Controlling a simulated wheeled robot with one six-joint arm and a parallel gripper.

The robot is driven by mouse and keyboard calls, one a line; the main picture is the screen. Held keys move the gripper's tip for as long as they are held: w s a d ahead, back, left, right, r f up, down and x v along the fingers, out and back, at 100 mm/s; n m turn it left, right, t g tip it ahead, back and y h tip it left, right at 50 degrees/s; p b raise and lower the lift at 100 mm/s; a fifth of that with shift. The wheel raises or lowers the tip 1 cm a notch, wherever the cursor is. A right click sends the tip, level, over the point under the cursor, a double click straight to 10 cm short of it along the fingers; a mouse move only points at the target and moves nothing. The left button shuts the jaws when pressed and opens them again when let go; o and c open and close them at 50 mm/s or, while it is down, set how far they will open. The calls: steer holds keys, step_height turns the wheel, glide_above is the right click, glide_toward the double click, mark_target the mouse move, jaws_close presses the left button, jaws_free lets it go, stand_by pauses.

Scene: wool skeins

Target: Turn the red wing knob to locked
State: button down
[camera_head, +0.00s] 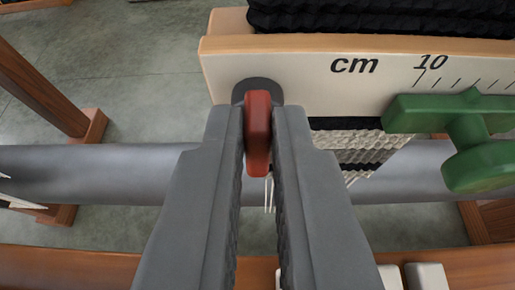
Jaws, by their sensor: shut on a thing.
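The red wing knob (258,134) stands near the left end of a pale wooden bar marked "cm" and "10". Its wing points up and down in the picture, and a dark round base (240,90) shows behind it. My gripper (260,145) is shut on the knob, with one grey finger on each side of the wing. The fingers hide part of the knob's sides. Any locked or unlocked marking is not visible.
A green handle (462,130) sits close on the right, in front of the ruler bar (300,68). A grey roller (100,172) runs across behind. Woven cloth (350,146) hangs below the bar. A wooden beam (70,265) crosses the bottom, and a wooden post (40,75) stands left.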

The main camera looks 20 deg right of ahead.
steer(key=shift+d, duration=0.1)
steer(key=m+y, duration=0.1)
steer(key=m+t+y, duration=0.1)
steer(key=m, duration=0.1)
steer(key=shift+s+d+f, duration=0.1)
steer(key=shift+s+d, duration=0.05)
steer(key=shift+d, duration=0.2)
steer(key=shift+s+d+f+m+t+y, duration=0.2)
steer(key=shift+m+t+y, duration=0.4)
steer(key=shift+m, duration=0.85)
steer(key=shift+w+d+f+m+t+y, duration=0.15)
steer(key=shift+f+m+t+y, duration=0.35)
steer(key=shift+m, duration=1)
steer(key=shift+s+d+f+m+t+y, duration=0.15)
steer(key=shift+m+t+y, duration=0.45)
steer(key=shift+m, duration=0.85)
